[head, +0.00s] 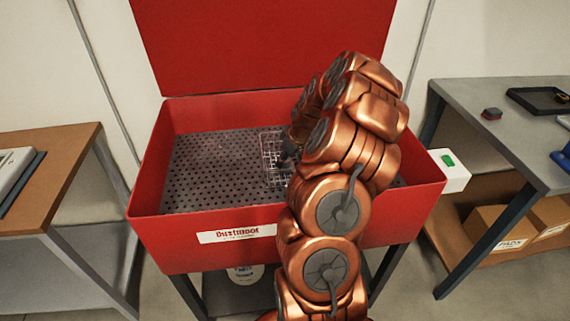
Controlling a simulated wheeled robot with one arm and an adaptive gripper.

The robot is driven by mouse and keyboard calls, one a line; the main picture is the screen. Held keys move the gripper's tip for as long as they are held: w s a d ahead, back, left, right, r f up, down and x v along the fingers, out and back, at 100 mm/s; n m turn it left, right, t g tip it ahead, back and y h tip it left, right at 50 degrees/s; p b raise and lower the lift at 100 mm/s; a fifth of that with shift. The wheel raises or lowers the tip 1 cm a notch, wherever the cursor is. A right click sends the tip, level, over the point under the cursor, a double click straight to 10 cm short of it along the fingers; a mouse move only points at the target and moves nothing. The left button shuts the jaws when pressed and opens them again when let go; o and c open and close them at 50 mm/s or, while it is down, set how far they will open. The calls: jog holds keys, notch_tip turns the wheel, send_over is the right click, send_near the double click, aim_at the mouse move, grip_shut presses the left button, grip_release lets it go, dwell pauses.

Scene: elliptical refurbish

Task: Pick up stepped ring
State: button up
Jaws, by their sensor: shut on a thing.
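My gripper (287,150) is a small dark shape inside the red parts washer, at the wire basket (270,142). My copper-coloured arm hides much of it. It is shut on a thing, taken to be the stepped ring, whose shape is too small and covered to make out. The basket stands on the perforated floor (210,165) of the red washer (165,232), and its right part is behind my arm. I cannot tell whether the held thing touches the basket.
The washer's red lid (260,45) stands open at the back. A wooden-topped table (45,190) is at left. The washer floor left of the basket is clear.

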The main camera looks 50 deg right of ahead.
grip_shut()
jog(key=shift+r, duration=0.1)
